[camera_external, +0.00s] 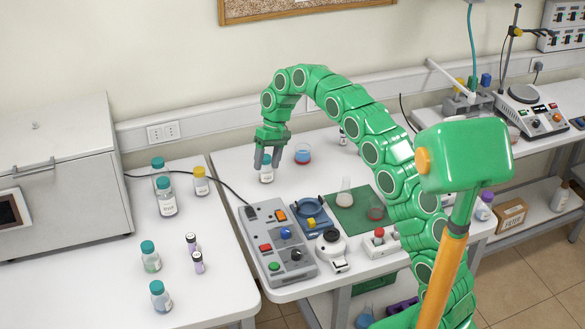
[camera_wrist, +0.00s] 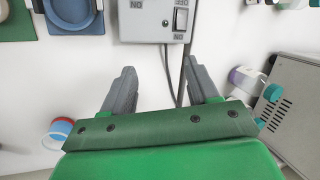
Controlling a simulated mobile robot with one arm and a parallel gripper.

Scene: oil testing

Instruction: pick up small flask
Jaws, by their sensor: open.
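My gripper (camera_external: 267,164) is above the middle table near the wall, pointing down with its grey fingers apart. The fingers are also apart in the wrist view (camera_wrist: 160,84), with only white table and a cable seen between them.
A grey control box (camera_external: 279,243) and a blue round-topped device (camera_external: 310,211) stand in front of my gripper. Several capped bottles, one yellow-capped (camera_external: 200,181), stand on the left table beside the large grey oven (camera_external: 75,175). A cable (camera_external: 222,184) runs to the control box.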

